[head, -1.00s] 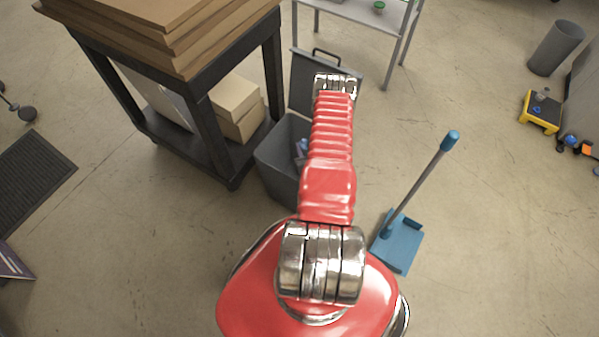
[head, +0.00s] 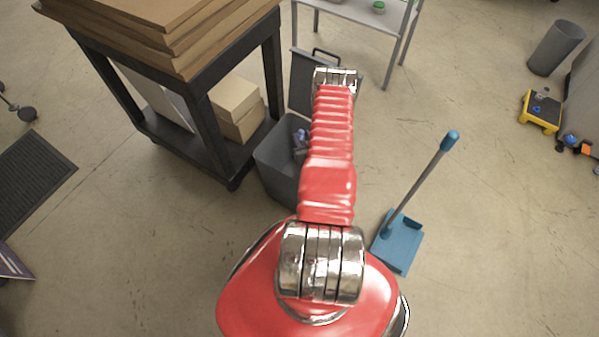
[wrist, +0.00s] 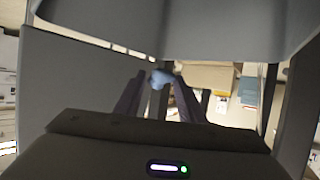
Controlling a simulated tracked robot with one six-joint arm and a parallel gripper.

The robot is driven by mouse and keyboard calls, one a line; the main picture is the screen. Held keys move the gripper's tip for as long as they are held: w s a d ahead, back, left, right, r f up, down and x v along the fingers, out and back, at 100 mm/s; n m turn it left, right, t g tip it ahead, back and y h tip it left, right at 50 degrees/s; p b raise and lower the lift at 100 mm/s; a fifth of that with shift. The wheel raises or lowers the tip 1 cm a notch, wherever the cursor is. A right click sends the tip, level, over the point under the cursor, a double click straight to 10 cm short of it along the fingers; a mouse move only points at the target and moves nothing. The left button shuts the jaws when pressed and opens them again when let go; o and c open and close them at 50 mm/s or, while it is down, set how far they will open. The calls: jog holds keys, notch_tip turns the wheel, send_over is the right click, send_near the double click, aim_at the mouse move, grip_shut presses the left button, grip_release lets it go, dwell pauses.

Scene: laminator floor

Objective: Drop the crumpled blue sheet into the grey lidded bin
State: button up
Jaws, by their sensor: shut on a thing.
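The grey bin (head: 274,172) stands on the floor beside the dark bench, its lid (head: 302,88) raised at the back. My gripper (wrist: 158,92) is shut on the crumpled blue sheet (wrist: 161,78), which shows small between the fingertips in the wrist view. In the head view, a bit of blue and grey shows at the bin's opening, left of my red arm; my arm hides the rest of the gripper and part of the bin. Large grey panels of the bin (wrist: 75,85) surround the gripper in the wrist view. How deep the sheet sits is unclear.
A dark bench (head: 205,125) with stacked brown boards and cartons (head: 237,105) stands close left of the bin. A blue dustpan (head: 398,243) with an upright handle stands at right. A grey shelf (head: 365,12) is behind.

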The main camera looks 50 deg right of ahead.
jog(key=shift+f, duration=2.65)
jog(key=o, duration=1.1)
jog(key=shift+s, duration=0.1)
jog(key=v, duration=1.3)
jog(key=shift+s+a, duration=0.25)
jog(key=shift+w+r, duration=0.1)
